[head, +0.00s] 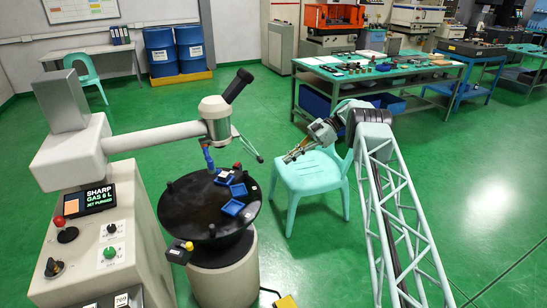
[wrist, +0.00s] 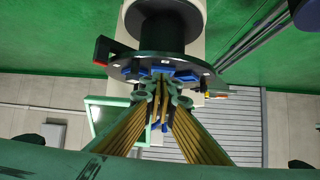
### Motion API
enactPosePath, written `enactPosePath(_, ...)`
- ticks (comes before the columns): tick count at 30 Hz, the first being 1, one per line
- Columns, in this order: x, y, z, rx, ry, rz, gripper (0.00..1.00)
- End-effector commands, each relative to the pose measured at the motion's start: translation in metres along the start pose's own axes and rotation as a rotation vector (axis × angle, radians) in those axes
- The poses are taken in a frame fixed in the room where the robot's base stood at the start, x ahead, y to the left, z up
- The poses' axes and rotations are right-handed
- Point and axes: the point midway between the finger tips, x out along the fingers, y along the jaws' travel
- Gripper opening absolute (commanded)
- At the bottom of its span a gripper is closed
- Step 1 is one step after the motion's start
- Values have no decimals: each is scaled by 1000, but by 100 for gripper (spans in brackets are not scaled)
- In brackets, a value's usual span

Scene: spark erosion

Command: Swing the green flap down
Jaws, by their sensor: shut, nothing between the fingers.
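A flat panel with a green rim and a pale pane, which looks like the green flap (wrist: 92,112), shows left of my fingers in the wrist view. In the head view a thin, slanted, nearly edge-on piece that seems to be the same flap (head: 248,149) hangs at the right of the machine's head (head: 215,112). My gripper (head: 289,158) is to the right of it in the head view, apart from it. In the wrist view my gripper (wrist: 160,88) has its fingers together and empty. The flap's hinge cannot be made out.
A round black worktable (head: 180,212) with blue trays (head: 233,208) stands below the machine head. A mint chair (head: 312,180) is behind my gripper in the head view. A long workbench (head: 370,72) stands farther back. Open green floor lies at the right.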

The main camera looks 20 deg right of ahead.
Motion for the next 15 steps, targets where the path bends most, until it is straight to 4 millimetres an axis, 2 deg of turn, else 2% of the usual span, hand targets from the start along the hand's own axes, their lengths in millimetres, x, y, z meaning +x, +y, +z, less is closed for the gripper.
enactPosePath(15,-15,-8,-50,400,222,175,0)
